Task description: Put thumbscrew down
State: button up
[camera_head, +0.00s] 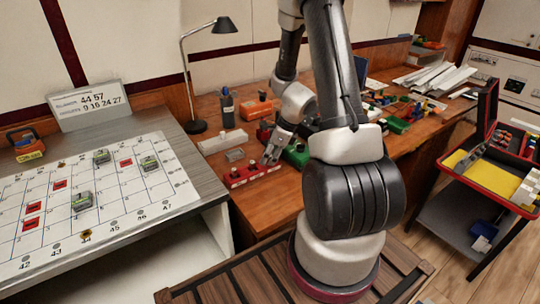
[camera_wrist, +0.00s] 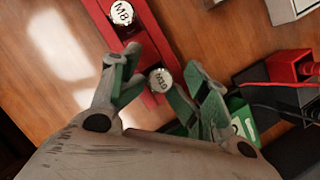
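A silver round thumbscrew marked M10 (camera_wrist: 159,80) sits between the green-padded fingers of my gripper (camera_wrist: 157,83). The fingers meet its two sides. It is over the near end of a red rack (camera_wrist: 153,42) in the wrist view. I cannot tell whether it rests in the rack or hangs just above it. A second silver piece marked M8 (camera_wrist: 122,12) sits in the rack farther up. In the head view my gripper (camera_head: 270,158) points down at the right end of the red rack (camera_head: 240,182), which lies on the wooden bench. The fingertips are small there.
A green box (camera_head: 296,155) is right of my gripper. A pale block (camera_head: 222,142), bottle (camera_head: 227,108) and black lamp (camera_head: 196,127) stand behind. A marked panel (camera_head: 110,205) is at left. Red and black blocks (camera_wrist: 290,68) with cables lie right in the wrist view.

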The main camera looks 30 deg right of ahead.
jog(key=shift+r, duration=0.2)
jog(key=s+r+n, duration=0.3)
jog(key=r, duration=0.6)
jog(key=s+r+n, duration=0.2)
jog(key=r, duration=0.7)
jog(key=s+a+r+n+h, duration=0.1)
jog(key=s+a+r+n, duration=0.1)
jog(key=s+r+n, duration=0.4)
jog(key=s+a+r+n+t+h, duration=0.1)
jog(key=s+a+r+n+h, duration=0.1)
jog(key=s+r+n, duration=0.5)
jog(key=s+a+n, duration=0.1)
jog(key=s+n, duration=0.4)
jog(key=n, duration=0.3)
jog(key=shift+s+a+n, duration=0.2)
jog(key=shift+a+n, duration=0.05)
jog(key=shift+n, duration=0.05)
